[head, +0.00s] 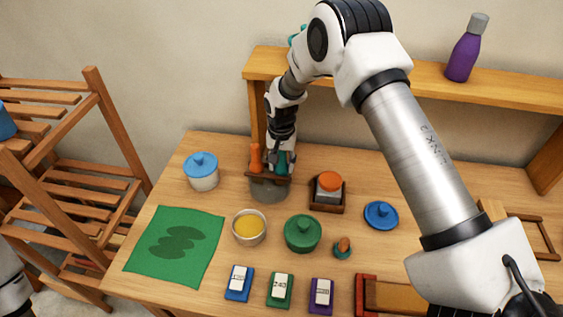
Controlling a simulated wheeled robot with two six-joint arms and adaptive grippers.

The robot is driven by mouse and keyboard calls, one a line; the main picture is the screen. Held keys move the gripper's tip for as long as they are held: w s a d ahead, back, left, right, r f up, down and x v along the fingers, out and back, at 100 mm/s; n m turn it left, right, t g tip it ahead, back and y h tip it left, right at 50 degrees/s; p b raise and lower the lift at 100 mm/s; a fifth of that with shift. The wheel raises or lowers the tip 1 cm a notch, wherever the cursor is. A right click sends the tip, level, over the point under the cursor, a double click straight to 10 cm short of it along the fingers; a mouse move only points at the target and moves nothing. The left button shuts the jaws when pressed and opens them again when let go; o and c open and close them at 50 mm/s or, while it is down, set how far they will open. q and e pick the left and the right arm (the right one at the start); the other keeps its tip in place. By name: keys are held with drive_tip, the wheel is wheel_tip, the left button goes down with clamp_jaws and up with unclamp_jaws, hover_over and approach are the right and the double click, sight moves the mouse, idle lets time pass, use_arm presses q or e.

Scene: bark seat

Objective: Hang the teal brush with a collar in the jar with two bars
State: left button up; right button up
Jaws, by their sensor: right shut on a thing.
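The grey jar (270,190) stands near the back of the table, with brown bars across its top. An orange-handled brush (256,157) stands upright at the left of the jar's mouth. The teal brush (281,163) is upright at the right of the mouth, its lower part hidden by the bars and jar. My right gripper (284,152) is over the jar, shut on the teal brush; its fingers are small and partly hidden. I cannot tell whether the collar rests on the bars. My left gripper is out of view; only part of my left arm shows at the lower left.
A blue-lidded pot (202,172) is left of the jar, and a yellow-filled bowl (249,227) and green pot (303,233) are in front. A shelf (420,83) runs behind.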

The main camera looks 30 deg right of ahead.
drive_tip(key=shift+f, duration=0.45)
drive_tip(key=o, duration=1.2)
drive_tip(key=shift+o, duration=0.5)
drive_tip(key=shift+o, duration=1.2)
drive_tip(key=shift+r+p, duration=2.45)
drive_tip(key=shift+r, duration=1.2)
drive_tip(key=shift+f, duration=0.15)
